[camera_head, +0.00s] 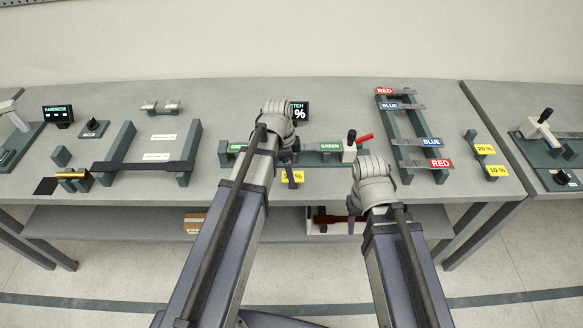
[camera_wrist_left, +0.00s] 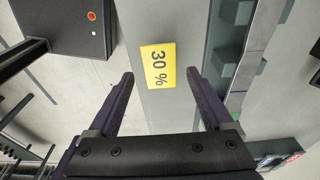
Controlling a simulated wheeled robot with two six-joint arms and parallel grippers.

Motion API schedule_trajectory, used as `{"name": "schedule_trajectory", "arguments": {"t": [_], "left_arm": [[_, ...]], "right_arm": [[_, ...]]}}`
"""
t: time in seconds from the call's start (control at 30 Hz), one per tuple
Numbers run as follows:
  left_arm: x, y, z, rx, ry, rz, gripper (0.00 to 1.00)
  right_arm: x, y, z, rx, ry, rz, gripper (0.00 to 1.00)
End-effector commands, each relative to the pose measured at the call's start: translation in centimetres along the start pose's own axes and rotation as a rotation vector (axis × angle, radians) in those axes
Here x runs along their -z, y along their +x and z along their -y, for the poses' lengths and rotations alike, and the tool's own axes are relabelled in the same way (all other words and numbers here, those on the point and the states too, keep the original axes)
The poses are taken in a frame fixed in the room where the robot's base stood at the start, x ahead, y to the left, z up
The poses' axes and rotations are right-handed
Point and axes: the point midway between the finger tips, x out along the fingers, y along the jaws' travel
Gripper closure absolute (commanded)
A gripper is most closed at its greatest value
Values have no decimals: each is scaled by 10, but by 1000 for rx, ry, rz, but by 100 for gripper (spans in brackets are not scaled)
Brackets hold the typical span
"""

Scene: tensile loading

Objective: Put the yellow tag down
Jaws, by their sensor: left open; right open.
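The yellow tag reading 30 % (camera_wrist_left: 158,66) lies flat on the grey bench top near its front edge. In the head view the tag (camera_head: 298,178) is partly hidden by my left gripper (camera_head: 291,176). My left gripper is open and empty. In the left wrist view its two fingers (camera_wrist_left: 161,76) stand on either side of the tag, with visible gaps between them and it. My right gripper (camera_head: 353,216) is open in front of the bench edge, away from the tag.
Two other yellow tags, 20 % (camera_head: 484,149) and 10 % (camera_head: 497,171), sit on holders at the right.

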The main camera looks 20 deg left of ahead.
Motion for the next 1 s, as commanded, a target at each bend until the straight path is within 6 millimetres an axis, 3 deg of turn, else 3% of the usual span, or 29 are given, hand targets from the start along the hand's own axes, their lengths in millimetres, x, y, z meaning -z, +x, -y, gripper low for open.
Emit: {"name": "schedule_trajectory", "arguments": {"t": [0.03,0.6,0.8,1.0], "left_arm": [[1,-12,0,0,0,0,15],[1,-97,0,0,0,0,15],[0,-108,0,0,0,0,15],[4,-107,-6,-3,-20,6,15]], "right_arm": [[-1,-12,-1,0,0,0,50],[-6,-95,-9,0,-2,0,50],[-6,-107,-10,1,1,0,50],[-6,-106,-10,1,1,0,50]]}}
